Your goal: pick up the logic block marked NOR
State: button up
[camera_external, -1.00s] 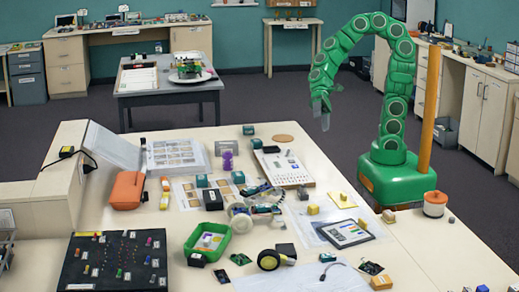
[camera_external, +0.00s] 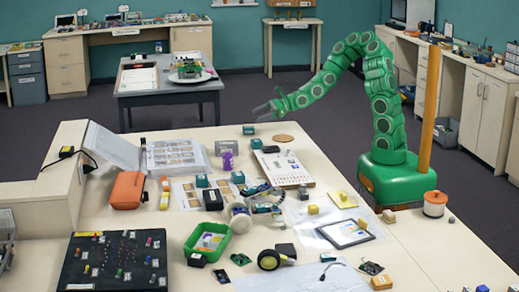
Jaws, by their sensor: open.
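My gripper (camera_external: 262,112) is at the end of the green arm, in the air above the far side of the big table. Its jaws are open, point left and hold nothing. Several small blocks lie on the table, with markings too small to read, so I cannot tell which is marked NOR. Teal blocks include one at the far edge (camera_external: 248,129), one just nearer (camera_external: 256,143) and one by the printed sheets (camera_external: 201,180). A black block (camera_external: 213,200) and a yellow block (camera_external: 313,209) stand nearer the middle.
An orange case (camera_external: 127,190) lies left. A wooden post (camera_external: 429,110) stands beside my arm. The right front tabletop is mostly clear.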

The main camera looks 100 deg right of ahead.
aim_at(250, 127)
jog(key=s+d+f+m, duration=0.1)
jog(key=s+d+f+m+h, duration=0.1)
jog(key=d+f, duration=0.1)
jog(key=s+d+f+m+g+h, duration=0.1)
jog(key=d+f, duration=0.1)
jog(key=shift+d+m, duration=0.15)
jog(key=shift+m, duration=0.15)
jog(key=shift+x, duration=3.85)
jog(key=shift+d, duration=0.1)
jog(key=c, duration=1.1)
jog(key=shift+o, duration=0.2)
jog(key=shift+r, duration=0.1)
